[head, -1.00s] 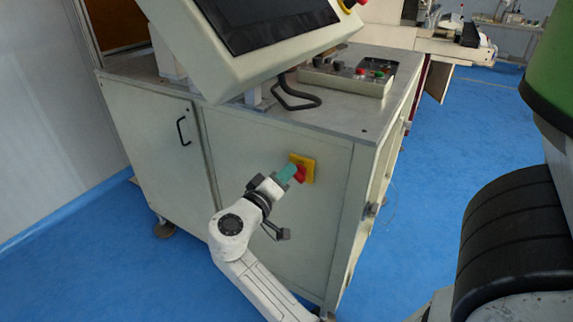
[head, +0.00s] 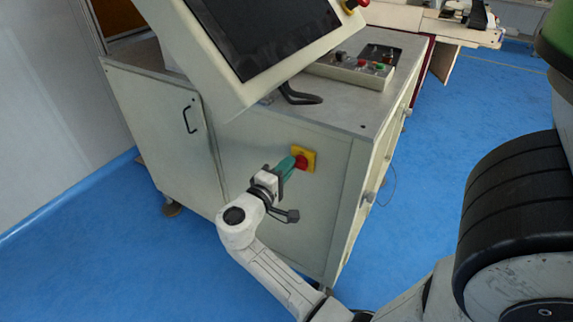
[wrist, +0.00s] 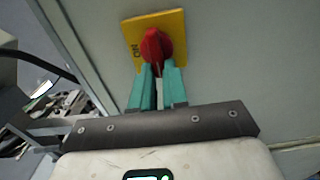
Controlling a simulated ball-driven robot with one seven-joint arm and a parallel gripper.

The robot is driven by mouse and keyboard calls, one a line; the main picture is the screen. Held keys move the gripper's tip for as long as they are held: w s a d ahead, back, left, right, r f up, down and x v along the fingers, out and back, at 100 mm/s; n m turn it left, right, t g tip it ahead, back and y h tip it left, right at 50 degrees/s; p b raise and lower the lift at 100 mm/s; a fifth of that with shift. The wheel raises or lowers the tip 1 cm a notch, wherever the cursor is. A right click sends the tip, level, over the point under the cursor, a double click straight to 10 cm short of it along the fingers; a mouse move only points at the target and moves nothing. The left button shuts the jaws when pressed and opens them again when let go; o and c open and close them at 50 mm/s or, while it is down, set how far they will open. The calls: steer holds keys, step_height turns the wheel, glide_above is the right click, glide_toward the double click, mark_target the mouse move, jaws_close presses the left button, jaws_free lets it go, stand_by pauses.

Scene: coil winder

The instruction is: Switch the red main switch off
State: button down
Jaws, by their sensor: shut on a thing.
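The red main switch (head: 301,162) sits on a yellow plate (head: 308,153) on the front panel of the grey-white cabinet. In the wrist view the red knob (wrist: 156,46) stands on the yellow plate (wrist: 176,22), with the letters "ON" readable left of the knob. My gripper (head: 293,164) has teal fingers, which also show in the wrist view (wrist: 157,70). The fingertips are shut on the lower part of the red knob, one on each side. The tips partly cover the knob in the head view.
A tilted screen housing (head: 255,40) overhangs the cabinet top. A control box with buttons (head: 355,68) stands behind it. A cabinet door with a black handle (head: 188,119) is to the left. Blue floor (head: 420,190) is clear to the right.

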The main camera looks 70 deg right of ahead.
stand_by(0.3)
steer(key=c, duration=1.1)
jaws_free()
steer(key=shift+c, duration=0.2)
steer(key=v, duration=1)
steer(key=shift+a, duration=0.4)
steer(key=shift+f, duration=0.1)
steer(key=s+a+f+t+y+p, duration=0.3)
steer(key=s+a+f+y+p, duration=0.15)
steer(key=s+f+y, duration=0.35)
steer(key=s+a+n+t+y+p, duration=0.1)
steer(key=a+y+p, duration=0.1)
steer(key=a+y, duration=0.2)
steer(key=s+a+r+n+t+y+p, duration=0.1)
steer(key=s+a+y+p, duration=0.1)
steer(key=a+y, duration=0.3)
steer(key=a, duration=0.3)
steer(key=shift+a+r, duration=0.2)
steer(key=shift+a, duration=0.1)
